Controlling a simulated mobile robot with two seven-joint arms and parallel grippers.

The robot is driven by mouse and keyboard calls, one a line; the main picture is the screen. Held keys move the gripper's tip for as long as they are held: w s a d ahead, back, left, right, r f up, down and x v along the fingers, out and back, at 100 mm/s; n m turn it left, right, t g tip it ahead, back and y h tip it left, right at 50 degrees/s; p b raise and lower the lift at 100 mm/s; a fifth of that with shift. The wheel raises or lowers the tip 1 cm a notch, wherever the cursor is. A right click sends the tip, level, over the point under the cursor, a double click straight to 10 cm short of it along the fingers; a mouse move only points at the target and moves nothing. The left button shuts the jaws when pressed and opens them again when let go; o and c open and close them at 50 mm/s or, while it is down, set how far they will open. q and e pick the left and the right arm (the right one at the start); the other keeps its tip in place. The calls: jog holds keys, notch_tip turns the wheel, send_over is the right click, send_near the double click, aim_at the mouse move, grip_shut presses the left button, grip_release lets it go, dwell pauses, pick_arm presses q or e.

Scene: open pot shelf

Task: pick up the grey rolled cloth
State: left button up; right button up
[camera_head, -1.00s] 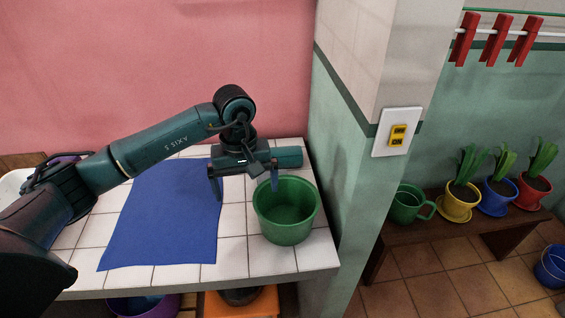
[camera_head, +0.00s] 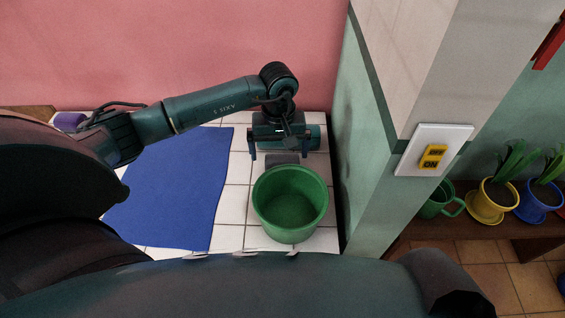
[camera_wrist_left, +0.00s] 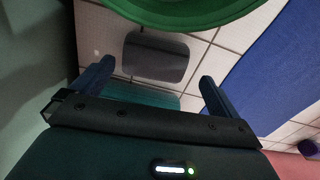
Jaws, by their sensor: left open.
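The grey rolled cloth (camera_head: 283,158) lies on the white tiled counter just behind the green pot. In the left wrist view the grey rolled cloth (camera_wrist_left: 155,57) lies across the space between the fingers, close to the green rim. My left gripper (camera_head: 280,153) is open, with one finger at each side of the cloth. It also shows in the left wrist view (camera_wrist_left: 157,72), its fingers apart and not closed on anything. I cannot tell how high the fingertips are above the counter. My right gripper is not in view.
The green pot (camera_head: 290,205) stands directly in front of the cloth. A blue cloth (camera_head: 175,190) lies flat to the left. A teal shape (camera_wrist_left: 150,95) shows beside the grey cloth in the wrist view. The wall pillar (camera_head: 370,190) bounds the counter's right edge.

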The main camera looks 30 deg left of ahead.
aim_at(282, 159)
pick_arm(q)
jog(key=f, duration=0.2)
jog(key=f+p, duration=0.1)
jog(key=f, duration=0.2)
jog(key=shift+w+d+f, duration=0.15)
jog(key=shift+d+f, duration=0.15)
jog(key=shift+c, duration=0.2)
jog(key=c, duration=1)
jog(key=shift+o, duration=0.2)
jog(key=shift+r, duration=0.1)
